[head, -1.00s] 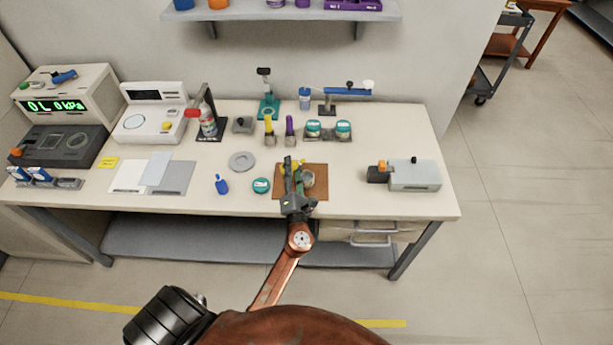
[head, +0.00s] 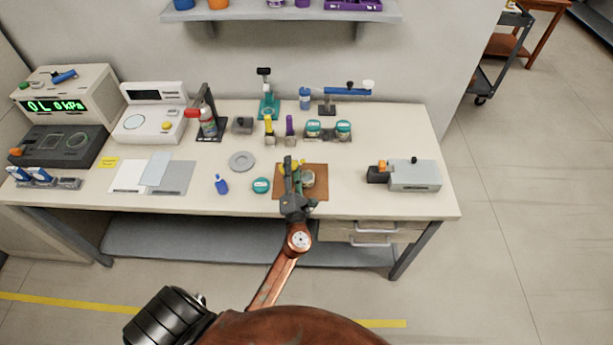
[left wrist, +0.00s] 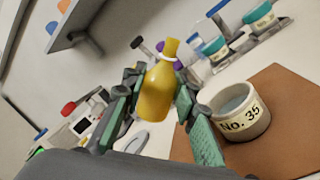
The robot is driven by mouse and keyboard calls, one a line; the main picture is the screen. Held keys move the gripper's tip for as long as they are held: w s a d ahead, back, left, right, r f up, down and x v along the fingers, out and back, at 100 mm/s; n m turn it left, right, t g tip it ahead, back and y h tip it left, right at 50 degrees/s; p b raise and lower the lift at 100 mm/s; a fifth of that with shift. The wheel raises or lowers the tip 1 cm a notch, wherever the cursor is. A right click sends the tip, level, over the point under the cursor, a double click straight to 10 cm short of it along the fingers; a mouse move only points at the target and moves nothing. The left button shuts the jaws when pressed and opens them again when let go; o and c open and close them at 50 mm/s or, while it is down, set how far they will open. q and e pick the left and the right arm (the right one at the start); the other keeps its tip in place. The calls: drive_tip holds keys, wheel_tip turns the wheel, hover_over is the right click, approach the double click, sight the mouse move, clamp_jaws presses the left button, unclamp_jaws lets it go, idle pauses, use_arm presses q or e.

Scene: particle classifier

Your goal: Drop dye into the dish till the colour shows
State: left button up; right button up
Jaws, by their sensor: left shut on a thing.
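My left gripper (head: 293,172) is over the brown mat (head: 318,190) near the bench's front edge. In the left wrist view the left gripper (left wrist: 158,105) is shut on a yellow dropper bottle (left wrist: 158,92), held between its fingers with its narrow neck up and a little tilted. The dish (left wrist: 240,110), a pale round pot labelled "No. 35", stands on the mat just right of the bottle. It also shows beside the gripper in the head view (head: 308,178). Its inside looks pale grey, with no yellow visible. My right gripper is not in view.
A teal-lidded jar (head: 261,185) and a blue bottle (head: 222,185) stand left of the mat. A grey disc (head: 241,161) lies behind them. Yellow and purple tubes (head: 289,126) stand behind the mat. A grey box device (head: 415,175) is at the right, with bare bench between.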

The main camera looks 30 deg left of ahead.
use_arm(q)
drive_tip(key=shift+r+m, duration=0.1)
drive_tip(key=shift+m, duration=0.5)
idle(1.0)
drive_tip(key=shift+s+a+r+m+t, duration=0.1)
drive_tip(key=shift+r+m+t, duration=0.1)
drive_tip(key=shift+m, duration=0.35)
drive_tip(key=shift+a+r+m+t, duration=0.1)
drive_tip(key=shift+r+m, duration=0.05)
drive_tip(key=shift+m, duration=0.4)
idle(1.4)
drive_tip(key=shift+f+m+t+h+p, duration=0.15)
drive_tip(key=shift+f+m+h+p, duration=0.15)
drive_tip(key=shift+m+p, duration=0.25)
drive_tip(key=shift+f+m+t+h+p, duration=0.15)
drive_tip(key=shift+m+h+p, duration=0.2)
drive_tip(key=shift+m, duration=0.3)
idle(1.8)
